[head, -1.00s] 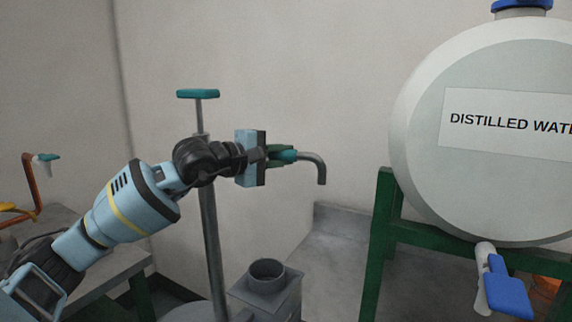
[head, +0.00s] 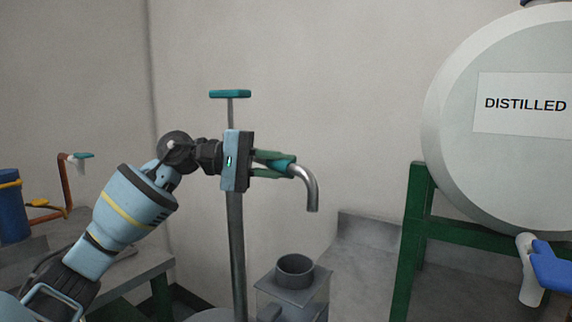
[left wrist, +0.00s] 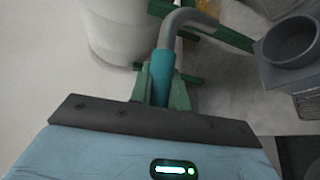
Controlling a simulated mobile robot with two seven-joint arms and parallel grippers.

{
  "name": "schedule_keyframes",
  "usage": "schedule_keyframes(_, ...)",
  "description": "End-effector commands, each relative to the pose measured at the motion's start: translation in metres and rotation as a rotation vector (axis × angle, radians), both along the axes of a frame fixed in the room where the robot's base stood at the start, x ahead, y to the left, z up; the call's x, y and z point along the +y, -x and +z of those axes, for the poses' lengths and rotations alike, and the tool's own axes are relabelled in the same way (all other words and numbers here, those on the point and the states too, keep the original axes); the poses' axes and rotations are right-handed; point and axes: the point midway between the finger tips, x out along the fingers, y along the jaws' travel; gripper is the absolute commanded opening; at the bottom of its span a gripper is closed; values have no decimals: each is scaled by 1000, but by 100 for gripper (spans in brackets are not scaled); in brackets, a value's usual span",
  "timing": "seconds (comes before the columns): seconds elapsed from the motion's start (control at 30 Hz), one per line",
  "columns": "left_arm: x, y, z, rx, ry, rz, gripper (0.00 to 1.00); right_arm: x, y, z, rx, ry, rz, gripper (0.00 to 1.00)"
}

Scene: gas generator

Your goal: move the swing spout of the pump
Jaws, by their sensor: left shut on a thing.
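The pump has an upright grey pole (head: 236,255) with a teal T-handle (head: 230,94) on top. Its swing spout (head: 312,190) is a bent grey pipe with a teal sleeve, pointing right with its mouth down. My left gripper (head: 282,165) is shut on the teal sleeve, with green fingers on either side of it, and hides where the spout meets the pole. In the left wrist view the spout (left wrist: 163,65) runs up between the fingers (left wrist: 163,88) and bends right. My right gripper is in neither view.
A grey box with a round open neck (head: 295,268) stands below and slightly left of the spout's mouth. A large white distilled water tank (head: 455,165) on a green stand (head: 412,230) is to the right. A bench (head: 130,285) stands at left.

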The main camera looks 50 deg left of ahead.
Motion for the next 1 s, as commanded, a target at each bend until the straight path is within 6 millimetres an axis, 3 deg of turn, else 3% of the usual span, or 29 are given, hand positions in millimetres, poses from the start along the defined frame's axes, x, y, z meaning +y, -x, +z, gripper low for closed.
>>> schedule_keyframes(0.3,3,13,1,-3,-1,-116,0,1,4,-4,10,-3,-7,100)
schedule_keyframes(0.83,3,16,1,-1,-1,-143,0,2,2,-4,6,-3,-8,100)
schedule_keyframes(0.87,3,16,1,-1,-1,-143,19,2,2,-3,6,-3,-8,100)
schedule_keyframes(1.0,3,16,1,0,-1,-142,38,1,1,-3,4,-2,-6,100)
